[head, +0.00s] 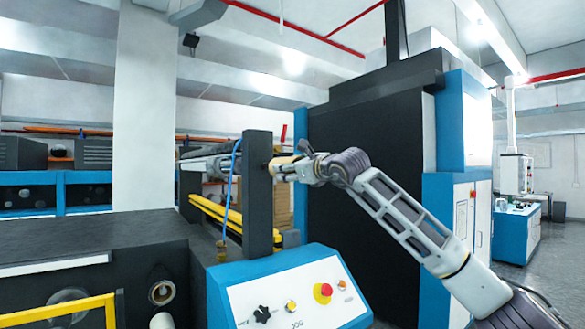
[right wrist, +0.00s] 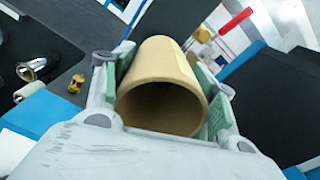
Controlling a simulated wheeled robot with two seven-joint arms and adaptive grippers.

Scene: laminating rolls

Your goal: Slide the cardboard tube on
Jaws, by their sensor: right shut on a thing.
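The cardboard tube (head: 281,162) is a short tan cylinder at the right side of a dark upright of the machine (head: 258,190) in the head view. In the right wrist view the tube (right wrist: 170,75) lies between the two green finger pads, its open end facing the camera. My right gripper (head: 300,168) is shut on it; its fingers show on both sides of the tube in the right wrist view (right wrist: 165,72). A pale roller or shaft (head: 205,163) shows left of the upright. Whether the tube is around a shaft end is hidden. My left gripper is not in view.
A blue and white control panel (head: 295,293) with a red button stands in front. A yellow bar (head: 225,215) and a blue hose (head: 230,180) are by the upright. A tall black machine (head: 365,180) stands close behind my right arm.

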